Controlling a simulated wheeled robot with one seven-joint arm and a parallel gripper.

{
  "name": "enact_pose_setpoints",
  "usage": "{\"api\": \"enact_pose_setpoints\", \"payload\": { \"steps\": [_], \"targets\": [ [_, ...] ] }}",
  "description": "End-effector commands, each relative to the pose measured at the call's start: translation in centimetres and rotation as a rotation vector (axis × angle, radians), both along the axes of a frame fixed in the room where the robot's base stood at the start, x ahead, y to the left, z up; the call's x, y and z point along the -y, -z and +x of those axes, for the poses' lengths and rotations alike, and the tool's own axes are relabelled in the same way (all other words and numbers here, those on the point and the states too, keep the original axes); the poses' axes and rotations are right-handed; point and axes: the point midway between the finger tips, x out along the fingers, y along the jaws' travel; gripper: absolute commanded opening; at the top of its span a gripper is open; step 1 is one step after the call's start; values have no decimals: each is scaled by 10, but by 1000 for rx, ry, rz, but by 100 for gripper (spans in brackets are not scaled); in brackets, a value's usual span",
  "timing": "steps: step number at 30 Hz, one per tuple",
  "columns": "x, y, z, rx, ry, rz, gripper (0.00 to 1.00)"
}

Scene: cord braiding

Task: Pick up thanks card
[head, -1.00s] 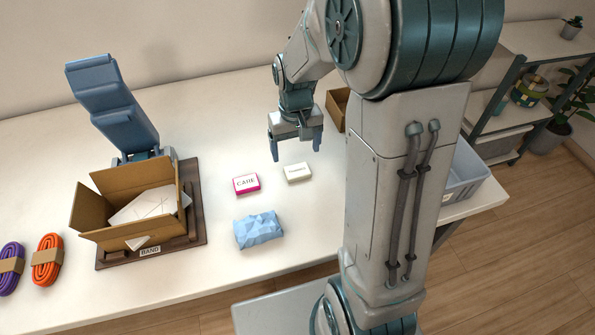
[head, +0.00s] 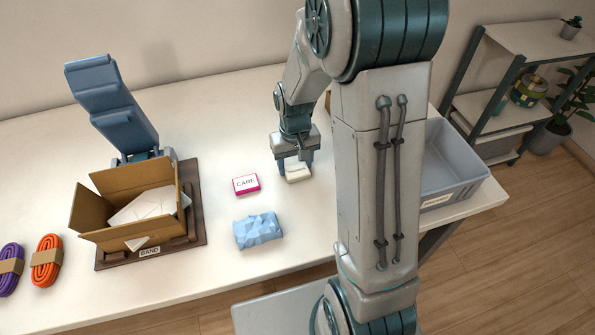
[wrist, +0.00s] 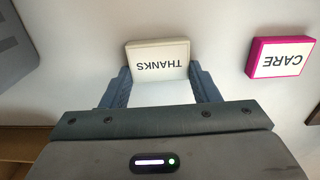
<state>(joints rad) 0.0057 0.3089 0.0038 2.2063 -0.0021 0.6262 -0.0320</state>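The thanks card (wrist: 157,62) is a small cream block with "THANKS" printed on it, upside down in the wrist view. In the head view the card (head: 298,174) is at table level, partly covered by my gripper (head: 294,166). In the wrist view my gripper (wrist: 160,75) has one finger along each side of the card. The fingers look drawn in against its sides, with no clear gap. I see no lift off the table.
A pink-edged CARE card (head: 246,184) lies just left of my gripper, and a blue crumpled packet (head: 257,231) lies nearer the front. An open cardboard box (head: 104,215) stands on a brown board at left. A grey bin (head: 455,180) is at right.

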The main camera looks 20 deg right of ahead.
Motion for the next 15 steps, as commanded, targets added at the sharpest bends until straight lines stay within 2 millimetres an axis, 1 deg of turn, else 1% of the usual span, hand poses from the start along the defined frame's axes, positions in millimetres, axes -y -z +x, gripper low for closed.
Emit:
{"api": "enact_pose_setpoints", "payload": {
  "steps": [10,15],
  "targets": [
    [0,-2,0,1,0,0,34],
    [0,-12,1,3,0,0,34]
  ]
}}
